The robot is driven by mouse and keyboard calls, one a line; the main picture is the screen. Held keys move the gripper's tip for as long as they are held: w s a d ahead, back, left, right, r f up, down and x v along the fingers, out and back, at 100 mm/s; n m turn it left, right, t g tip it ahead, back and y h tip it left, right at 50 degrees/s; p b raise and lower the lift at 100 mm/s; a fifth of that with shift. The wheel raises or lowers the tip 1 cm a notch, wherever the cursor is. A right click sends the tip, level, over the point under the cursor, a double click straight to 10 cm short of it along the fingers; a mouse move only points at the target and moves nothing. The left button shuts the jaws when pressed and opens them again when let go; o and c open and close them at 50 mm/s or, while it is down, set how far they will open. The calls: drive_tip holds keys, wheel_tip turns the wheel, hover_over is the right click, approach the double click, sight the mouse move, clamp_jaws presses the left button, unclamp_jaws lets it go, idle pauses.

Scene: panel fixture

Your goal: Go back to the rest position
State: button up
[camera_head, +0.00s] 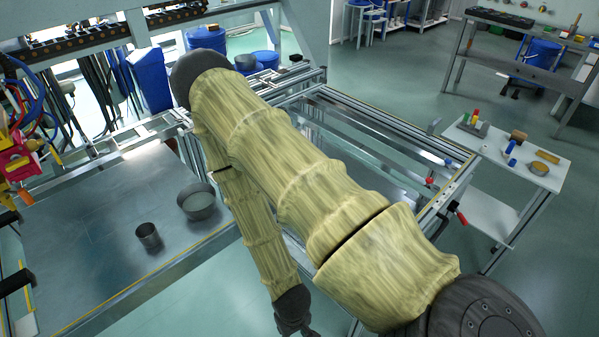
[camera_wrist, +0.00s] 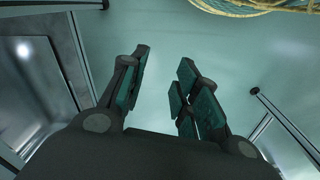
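My arm comes in from the lower right of the head view, bends at an elbow at upper left and hangs down towards the bottom edge. My gripper is mostly cut off there by the bottom edge. In the wrist view my gripper (camera_wrist: 162,72) has its fingers apart, with nothing between them but the pale green floor behind. The gripper holds nothing that I can see. My arm hides part of the metal panel fixture (camera_head: 110,228) in the head view.
A dark pot (camera_head: 197,204) and a smaller cup (camera_head: 148,236) stand on the fixture's metal plate. A rail frame (camera_head: 385,125) runs behind my arm. A white cart (camera_head: 520,160) with small parts stands right. A workbench (camera_head: 520,62) is at back right. Floor between them is open.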

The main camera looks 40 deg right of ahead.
drive_tip(key=s, duration=0.1)
drive_tip(key=s+n, duration=0.1)
drive_tip(key=s+a+n, duration=0.1)
drive_tip(key=shift+s+f+y, duration=0.25)
drive_tip(key=shift+f+y, duration=0.05)
drive_tip(key=shift+f, duration=0.1)
drive_tip(key=shift+r+p, duration=0.9)
